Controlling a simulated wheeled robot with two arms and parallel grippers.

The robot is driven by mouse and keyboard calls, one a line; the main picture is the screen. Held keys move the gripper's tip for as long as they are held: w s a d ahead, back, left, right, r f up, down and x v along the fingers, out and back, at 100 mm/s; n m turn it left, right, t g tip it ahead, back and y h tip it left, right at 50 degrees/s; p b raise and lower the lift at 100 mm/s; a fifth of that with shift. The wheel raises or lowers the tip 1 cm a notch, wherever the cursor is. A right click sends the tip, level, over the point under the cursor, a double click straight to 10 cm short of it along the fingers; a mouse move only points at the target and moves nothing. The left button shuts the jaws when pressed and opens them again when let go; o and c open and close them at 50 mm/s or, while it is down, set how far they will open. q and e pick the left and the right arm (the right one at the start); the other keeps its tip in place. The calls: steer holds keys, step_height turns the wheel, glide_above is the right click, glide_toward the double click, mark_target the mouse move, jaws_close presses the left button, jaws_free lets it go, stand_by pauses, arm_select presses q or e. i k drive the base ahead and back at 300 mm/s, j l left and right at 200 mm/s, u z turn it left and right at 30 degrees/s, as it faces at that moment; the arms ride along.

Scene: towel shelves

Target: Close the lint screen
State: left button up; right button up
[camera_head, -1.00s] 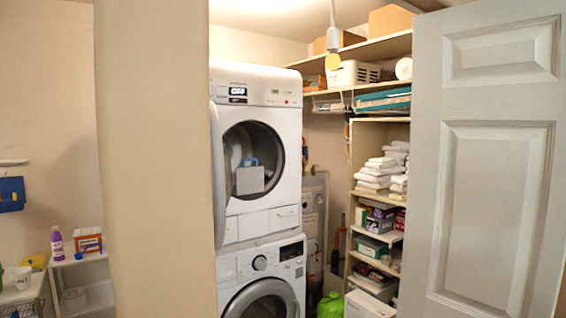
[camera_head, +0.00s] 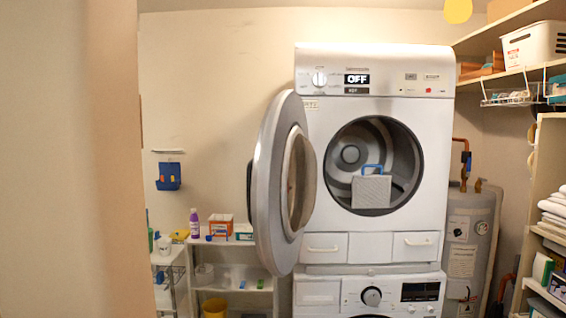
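The lint screen (camera_head: 371,191) is a grey panel with a blue handle (camera_head: 372,168) on top. It stands up at the front lower rim of the open drum of the upper dryer (camera_head: 430,120). The dryer's round door (camera_head: 282,182) is swung open to the left. The dryer display reads OFF. Neither of my grippers is in view.
A beige wall edge (camera_head: 80,160) fills the left side. A low white shelf (camera_head: 235,283) with bottles and boxes stands left of the dryer. A washer (camera_head: 325,295) is below it. A water heater (camera_head: 470,230) and shelves with towels (camera_head: 555,205) are at right.

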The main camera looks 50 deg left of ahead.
mark_target(373, 192)
steer(key=i+j+u, duration=0.35)
steer(key=i, duration=0.4)
steer(key=i+u, duration=0.4)
steer(key=i, duration=0.35)
